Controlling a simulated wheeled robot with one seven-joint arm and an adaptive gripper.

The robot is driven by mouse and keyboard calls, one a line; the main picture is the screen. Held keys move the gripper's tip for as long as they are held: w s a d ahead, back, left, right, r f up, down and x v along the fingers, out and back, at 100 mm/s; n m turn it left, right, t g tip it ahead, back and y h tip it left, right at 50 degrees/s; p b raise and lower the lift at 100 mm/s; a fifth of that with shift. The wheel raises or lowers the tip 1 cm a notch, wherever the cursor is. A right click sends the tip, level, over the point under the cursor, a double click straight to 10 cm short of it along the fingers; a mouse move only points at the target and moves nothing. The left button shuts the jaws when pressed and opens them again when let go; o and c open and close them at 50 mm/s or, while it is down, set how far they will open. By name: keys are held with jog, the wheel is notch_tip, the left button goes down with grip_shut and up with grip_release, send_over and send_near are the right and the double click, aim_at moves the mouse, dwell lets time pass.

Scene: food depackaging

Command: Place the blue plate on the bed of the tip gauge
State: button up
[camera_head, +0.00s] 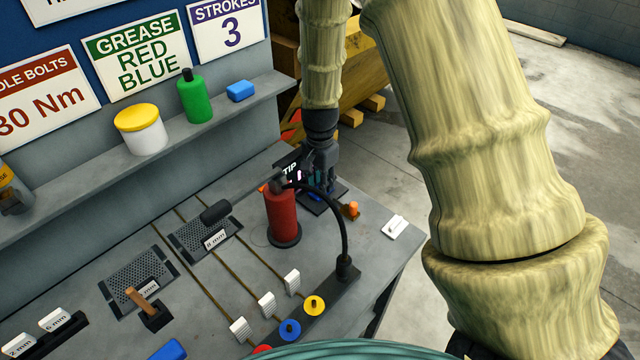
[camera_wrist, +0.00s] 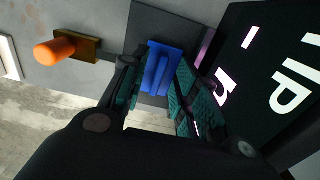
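The blue plate (camera_wrist: 160,68) lies on the dark bed (camera_wrist: 150,20) of the tip gauge (camera_wrist: 290,75) in the wrist view. My gripper (camera_wrist: 157,72) points down over it, with its teal-padded fingers on either side and apart. A gap shows beside the left finger; whether the right finger touches the plate is unclear. In the head view, my gripper (camera_head: 322,182) is at the gauge, behind the red cylinder. A little of the blue plate (camera_head: 316,196) shows under it. The gauge's black display (camera_head: 292,166) reads TIP, with its digits partly hidden.
The red cylinder (camera_head: 283,215) with a curved black hose (camera_head: 343,225) stands close in front of the gauge. An orange knob (camera_head: 351,210) sits beside the bed, and a white switch (camera_head: 395,227) lies near the bench's right edge. A shelf (camera_head: 90,190) runs along the back.

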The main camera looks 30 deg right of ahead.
notch_tip(320, 180, up, 11)
jog(key=b, duration=0.3)
jog(key=shift+r+b, duration=0.2)
jog(key=shift+b, duration=0.2)
